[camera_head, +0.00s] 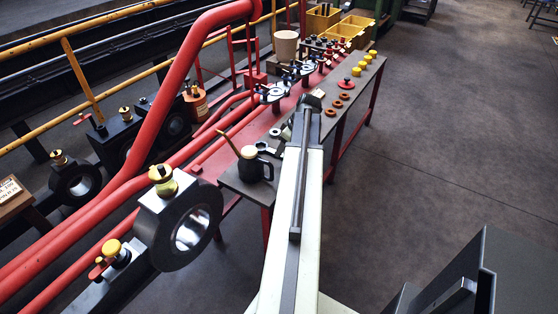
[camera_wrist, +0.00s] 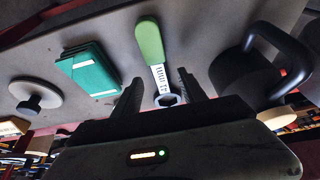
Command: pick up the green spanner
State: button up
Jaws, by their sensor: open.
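The green spanner (camera_wrist: 151,42) lies on the grey bench top in the wrist view, upper middle. It has a green handle, a pale marked shank and a grey ring end pointing down toward me. My gripper (camera_wrist: 160,88) is open, with one dark finger on each side of the ring end and nothing held. I cannot tell how far the fingers are above the bench. In the head view, my arm reaches over the bench and hides much of this spot, and I cannot make out the green handle there.
A black oil can (camera_wrist: 245,75) with a handle stands right of the spanner; it also shows in the head view (camera_head: 255,168). Teal boxes (camera_wrist: 88,68) and a pale disc with a black knob (camera_wrist: 35,93) lie left.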

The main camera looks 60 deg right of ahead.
aim_at(268, 150)
jog(key=b+x, duration=0.2)
jog(key=x, duration=0.1)
jog(key=shift+s+d+f, duration=0.1)
jog(key=shift+f, duration=0.15)
jog(key=shift+r, duration=0.2)
grip_shut()
dwell(0.9)
